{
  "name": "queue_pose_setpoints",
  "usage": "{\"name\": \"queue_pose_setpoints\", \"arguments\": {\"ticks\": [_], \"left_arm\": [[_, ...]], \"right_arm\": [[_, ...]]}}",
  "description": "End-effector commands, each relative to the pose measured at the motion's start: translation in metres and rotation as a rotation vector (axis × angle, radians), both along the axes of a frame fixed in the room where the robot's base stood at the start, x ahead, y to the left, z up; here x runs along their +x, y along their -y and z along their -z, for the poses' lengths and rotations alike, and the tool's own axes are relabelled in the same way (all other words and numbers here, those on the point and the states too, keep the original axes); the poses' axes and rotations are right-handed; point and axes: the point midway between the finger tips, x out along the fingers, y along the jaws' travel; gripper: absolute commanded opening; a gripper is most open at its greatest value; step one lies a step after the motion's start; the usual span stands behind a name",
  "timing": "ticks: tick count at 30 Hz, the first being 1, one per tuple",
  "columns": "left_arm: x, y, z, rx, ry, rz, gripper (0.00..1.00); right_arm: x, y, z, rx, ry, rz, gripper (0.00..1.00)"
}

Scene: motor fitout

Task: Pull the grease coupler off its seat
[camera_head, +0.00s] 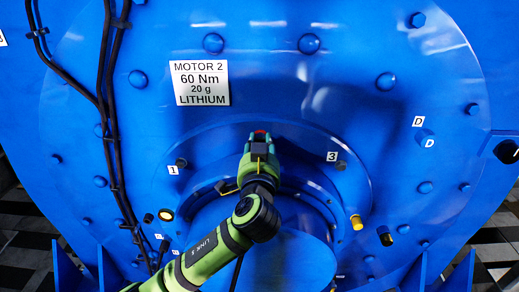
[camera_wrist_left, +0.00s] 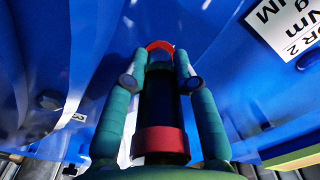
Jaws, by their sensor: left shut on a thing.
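The grease coupler (camera_wrist_left: 160,100) is a dark cylinder with a red band near me and a red rim at its far end, in the left wrist view. It lies between the two green fingers of my left gripper (camera_wrist_left: 159,62), which is shut on it. In the head view my left gripper (camera_head: 259,145) is at the upper middle of the motor's round flange, with a bit of the red coupler (camera_head: 260,132) showing at its tip. The seat is hidden behind the gripper and coupler, so I cannot tell whether they touch. My right gripper is not in view.
The big blue motor (camera_head: 335,75) fills the view, with a white label (camera_head: 201,83) reading MOTOR 2, 60 Nm, 20 g, LITHIUM. Numbered bolts (camera_head: 341,165) ring the flange. Black cables (camera_head: 107,100) run down the left. A yellow fitting (camera_head: 356,222) sits lower right.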

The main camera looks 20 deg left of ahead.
Motion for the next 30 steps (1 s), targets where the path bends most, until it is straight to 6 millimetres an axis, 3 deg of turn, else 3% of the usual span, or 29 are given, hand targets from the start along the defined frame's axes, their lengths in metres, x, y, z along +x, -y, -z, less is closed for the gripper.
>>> {"name": "queue_pose_setpoints", "arguments": {"ticks": [30], "left_arm": [[-0.039, 0.012, 0.000, 0.001, 0.000, 0.001, 0.00]], "right_arm": [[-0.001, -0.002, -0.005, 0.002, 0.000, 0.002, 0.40]]}}
